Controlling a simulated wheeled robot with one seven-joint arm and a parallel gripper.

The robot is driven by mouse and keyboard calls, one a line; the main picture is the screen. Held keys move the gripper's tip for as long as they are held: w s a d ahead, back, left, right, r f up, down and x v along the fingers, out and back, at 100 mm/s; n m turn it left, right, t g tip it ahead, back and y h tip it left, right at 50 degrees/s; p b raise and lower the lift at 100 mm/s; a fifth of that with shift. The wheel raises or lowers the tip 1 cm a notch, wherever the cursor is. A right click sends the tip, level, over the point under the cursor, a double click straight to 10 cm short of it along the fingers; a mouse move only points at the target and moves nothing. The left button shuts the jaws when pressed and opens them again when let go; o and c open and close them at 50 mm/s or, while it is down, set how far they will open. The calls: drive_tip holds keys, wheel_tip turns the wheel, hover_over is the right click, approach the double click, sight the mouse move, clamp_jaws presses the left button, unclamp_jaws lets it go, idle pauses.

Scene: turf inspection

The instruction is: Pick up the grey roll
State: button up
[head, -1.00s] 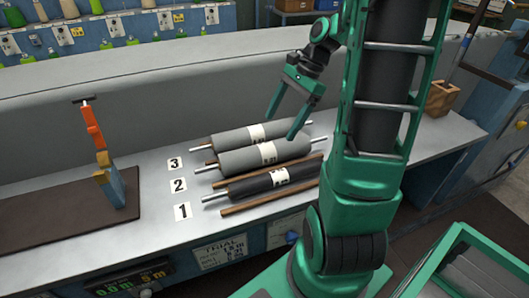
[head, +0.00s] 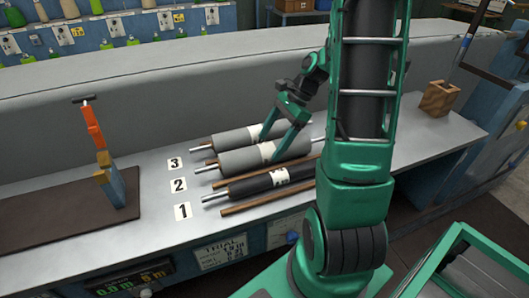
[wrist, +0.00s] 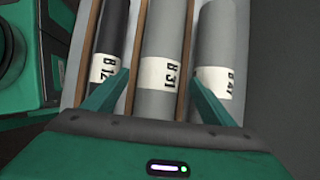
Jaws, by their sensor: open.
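Two grey rolls lie side by side on the bench: a middle one (head: 238,162) at number 2 and a rear one (head: 232,139) at number 3. In the wrist view the middle roll (wrist: 165,30) has a white label reading B 31, and the rear roll (wrist: 222,32) is partly covered by a finger. My gripper (head: 269,148) is open at the middle roll. In the wrist view its fingers (wrist: 159,76) lie on either side of the middle roll, over the gaps. I cannot tell whether they touch it.
A near-black roll (head: 245,187) labelled B 12 lies in front at number 1. Thin brown strips (head: 240,205) separate the rolls. A brown mat (head: 60,218) with an orange-handled tool (head: 93,125) is at the left. A wooden box (head: 438,98) stands at the right.

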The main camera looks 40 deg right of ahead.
drive_tip(key=shift+x, duration=1.25)
clamp_jaws()
drive_tip(key=shift+d+r, duration=0.1)
